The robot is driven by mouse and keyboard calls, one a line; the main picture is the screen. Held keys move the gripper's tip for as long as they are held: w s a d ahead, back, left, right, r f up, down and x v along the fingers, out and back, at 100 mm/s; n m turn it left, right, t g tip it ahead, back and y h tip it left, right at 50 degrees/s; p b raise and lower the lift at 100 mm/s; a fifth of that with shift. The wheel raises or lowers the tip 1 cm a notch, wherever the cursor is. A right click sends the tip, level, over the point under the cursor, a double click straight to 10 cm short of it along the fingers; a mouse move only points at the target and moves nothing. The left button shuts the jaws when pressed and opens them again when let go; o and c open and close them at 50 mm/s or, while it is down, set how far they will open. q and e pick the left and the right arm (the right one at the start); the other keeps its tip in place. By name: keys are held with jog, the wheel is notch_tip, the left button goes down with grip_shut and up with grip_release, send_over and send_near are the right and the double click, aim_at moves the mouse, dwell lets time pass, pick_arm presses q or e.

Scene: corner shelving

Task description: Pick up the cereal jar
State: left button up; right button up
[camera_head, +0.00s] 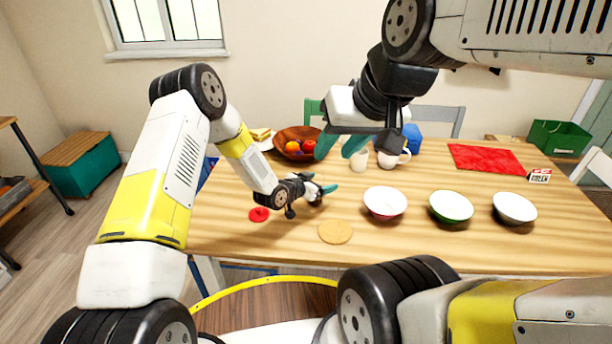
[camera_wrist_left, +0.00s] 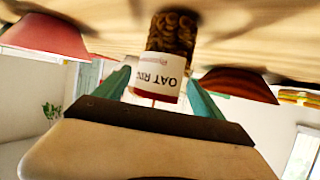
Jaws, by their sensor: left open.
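The cereal jar (camera_wrist_left: 158,78) shows in the left wrist view, which is upside down. It has dark brown contents, a white label reading "OAT RI..." and a reddish end. My left gripper is open, with one teal finger on each side of the jar in the wrist view (camera_wrist_left: 160,92); I cannot tell whether they touch it. In the head view my left gripper (camera_head: 321,186) is low over the table's left half and mostly hides the jar. My right gripper (camera_head: 340,147) hangs above the back of the table, its teal fingers apart and empty.
The wooden table (camera_head: 410,245) bears a red-and-white bowl (camera_head: 385,203), a green bowl (camera_head: 450,207), a dark bowl (camera_head: 514,208), a fruit bowl (camera_head: 296,156), a white mug (camera_head: 392,158) and a red cloth (camera_head: 487,158). A red disc (camera_head: 259,214) and tan disc (camera_head: 335,232) lie in front.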

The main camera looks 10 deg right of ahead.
pick_arm(q)
jog(key=shift+c, duration=0.2)
grip_shut()
jog(key=shift+r, duration=0.2)
